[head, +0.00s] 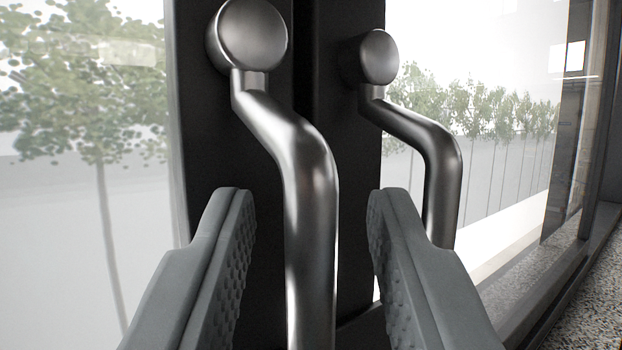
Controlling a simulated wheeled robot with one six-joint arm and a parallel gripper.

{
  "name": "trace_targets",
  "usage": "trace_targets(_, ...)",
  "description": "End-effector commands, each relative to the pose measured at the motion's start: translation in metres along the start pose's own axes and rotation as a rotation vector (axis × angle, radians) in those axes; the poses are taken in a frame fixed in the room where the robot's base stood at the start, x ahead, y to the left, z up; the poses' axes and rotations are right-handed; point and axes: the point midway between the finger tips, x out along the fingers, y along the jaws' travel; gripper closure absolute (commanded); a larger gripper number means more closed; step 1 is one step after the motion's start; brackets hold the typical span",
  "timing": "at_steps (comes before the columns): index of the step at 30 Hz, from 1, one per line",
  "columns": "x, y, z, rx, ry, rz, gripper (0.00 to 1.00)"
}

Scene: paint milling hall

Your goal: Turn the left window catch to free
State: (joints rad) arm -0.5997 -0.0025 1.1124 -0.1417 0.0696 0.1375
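The left window catch (312,207) is a brushed metal handle with a round hub at the top and a bent grip hanging down. Its lower end runs out of the picture. My gripper (306,205) is open, with one grey, studded finger on each side of this catch's grip. A gap shows between the grip and each finger. A second, like catch (436,158) hangs from its own hub further right, also pointing down. The right finger hides part of the space below it.
Both catches sit on dark window frames (334,65). Glass panes lie left and right, with trees and a pale wall outside. A speckled sill (590,290) runs along the lower right. The second catch is close behind the right finger.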

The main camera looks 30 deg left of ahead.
Motion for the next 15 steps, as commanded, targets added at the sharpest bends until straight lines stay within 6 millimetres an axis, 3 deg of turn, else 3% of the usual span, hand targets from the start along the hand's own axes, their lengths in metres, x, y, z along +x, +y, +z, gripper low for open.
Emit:
trace_targets(10,-0.0001,-0.0005,-0.0020,0.000,0.001,0.000,0.67)
trace_targets(11,-0.0001,-0.0005,-0.0020,0.000,0.001,0.000,0.69)
trace_targets(15,-0.0001,-0.0005,-0.0019,0.000,0.001,0.000,0.97)
